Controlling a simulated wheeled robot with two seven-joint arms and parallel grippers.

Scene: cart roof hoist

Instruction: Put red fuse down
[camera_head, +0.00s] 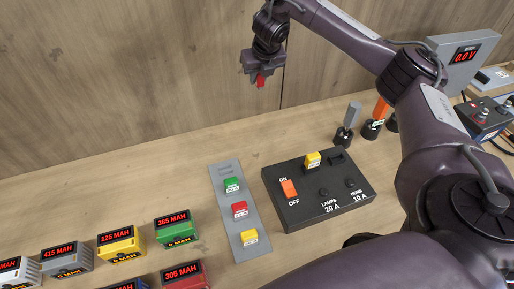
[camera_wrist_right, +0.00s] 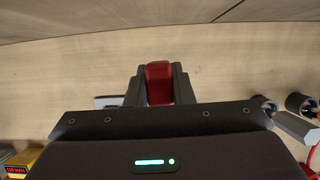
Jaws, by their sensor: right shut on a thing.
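A red fuse (camera_head: 260,81) is held in my right gripper (camera_head: 258,72), raised well above the back of the table. In the right wrist view the red fuse (camera_wrist_right: 159,83) sits between the two dark fingers of the right gripper (camera_wrist_right: 159,88). A grey fuse strip (camera_head: 226,202) lies on the table with a green fuse (camera_head: 232,185), another red fuse (camera_head: 239,209) and a yellow fuse (camera_head: 249,237) on it. To its right is a black fuse box (camera_head: 300,212) with a yellow fuse (camera_head: 312,160), an orange switch and dark sockets. My left gripper is not in view.
Several labelled battery blocks, including a green one (camera_head: 177,229) and a grey one (camera_head: 67,260), stand at the front left. Upright tools (camera_head: 349,122) stand at the back right, near a grey meter (camera_head: 465,55). The wooden table (camera_head: 130,175) is clear at the back left.

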